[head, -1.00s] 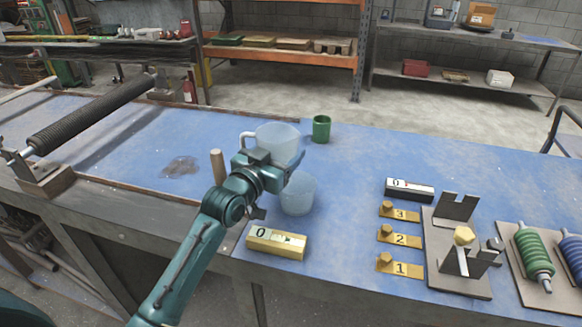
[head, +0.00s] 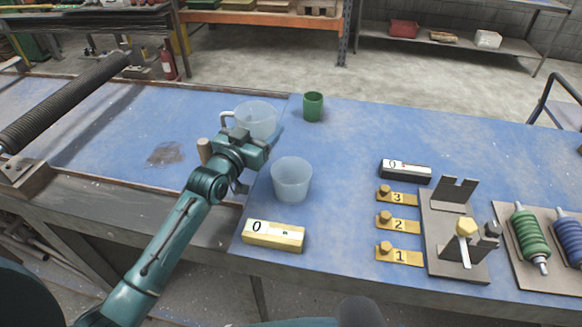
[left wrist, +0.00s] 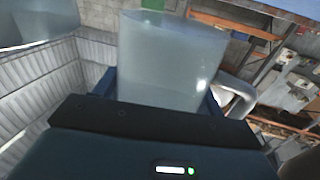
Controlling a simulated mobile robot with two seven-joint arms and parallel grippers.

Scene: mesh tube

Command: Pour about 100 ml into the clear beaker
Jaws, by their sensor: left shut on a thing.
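A clear jug (head: 257,118) with a pale handle is held upright by my left gripper (head: 259,139), behind and left of the clear beaker. The jug (left wrist: 170,62) fills the middle of the left wrist view, between blue fingers, with its handle at the right. The clear beaker (head: 292,180) stands upright on the blue table, apart from the jug and right of the gripper. Any liquid level in either vessel is too faint to tell. My right gripper is not in view.
A green cup (head: 313,106) stands behind the beaker. A yellow block marked 0 (head: 273,235) lies in front. Numbered plates (head: 397,225), a metal fixture (head: 458,235) and a green coil part (head: 530,240) are at the right. A wooden peg (head: 204,150) stands left of the arm.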

